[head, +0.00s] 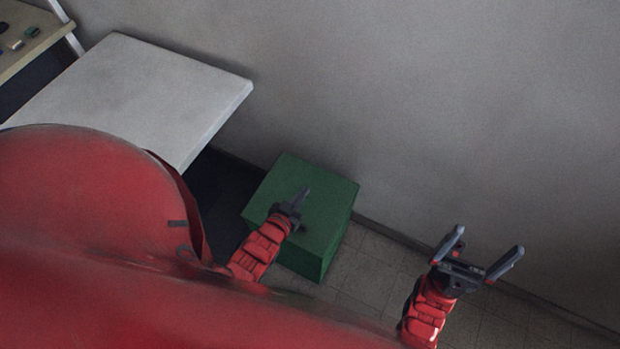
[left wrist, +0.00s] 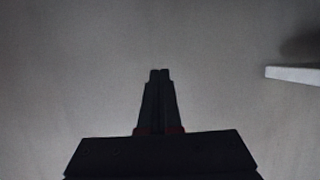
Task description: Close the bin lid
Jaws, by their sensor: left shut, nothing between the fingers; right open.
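The green bin (head: 325,212) stands on the tiled floor against the wall in the head view. Its top looks flat and covered, so the lid (head: 327,190) appears to lie down over it; a gap at its edge cannot be made out. My left gripper (head: 304,192) is shut and empty, and it overlaps the bin's top in the head view; whether it touches the lid I cannot tell. In the left wrist view its fingers (left wrist: 160,75) are together against plain wall. My right gripper (head: 487,252) is open and empty, to the right of the bin.
A white table (head: 150,88) stands left of the bin, and its edge may be the pale slab (left wrist: 292,74) in the left wrist view. A shelf with small items (head: 25,40) is at the far upper left. The grey wall (head: 430,90) is behind the bin. Tiled floor (head: 375,270) is clear to its right.

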